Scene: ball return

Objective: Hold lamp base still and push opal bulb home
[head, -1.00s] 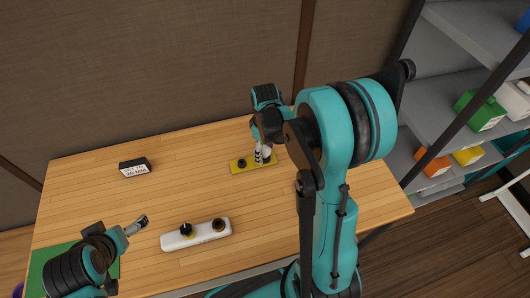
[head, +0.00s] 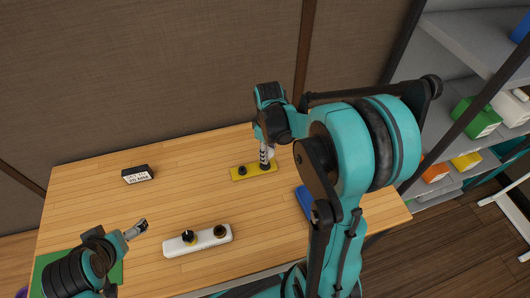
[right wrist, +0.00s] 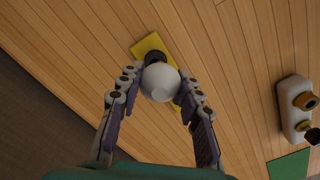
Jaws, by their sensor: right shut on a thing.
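The opal bulb (right wrist: 161,83) is a white ball between the fingers of my right gripper (right wrist: 158,88) in the right wrist view. The fingers are shut on it. In the head view my right gripper (head: 266,158) is over the right end of a yellow holder (head: 252,174) with black cups; the fingers hide the bulb there. Whether the bulb still touches the cup is unclear. The white lamp base (head: 205,239) lies at the front of the table, with a dark knob and a brass socket (head: 220,232). My left gripper (head: 138,229) is left of the base, apart from it; its jaw gap is too small to judge.
A black labelled box (head: 138,174) stands at the back left. A green mat (head: 108,273) lies at the front left, partly under my left arm. A blue object (head: 304,203) lies right of centre, partly behind my right arm. Wood between holder and base is clear.

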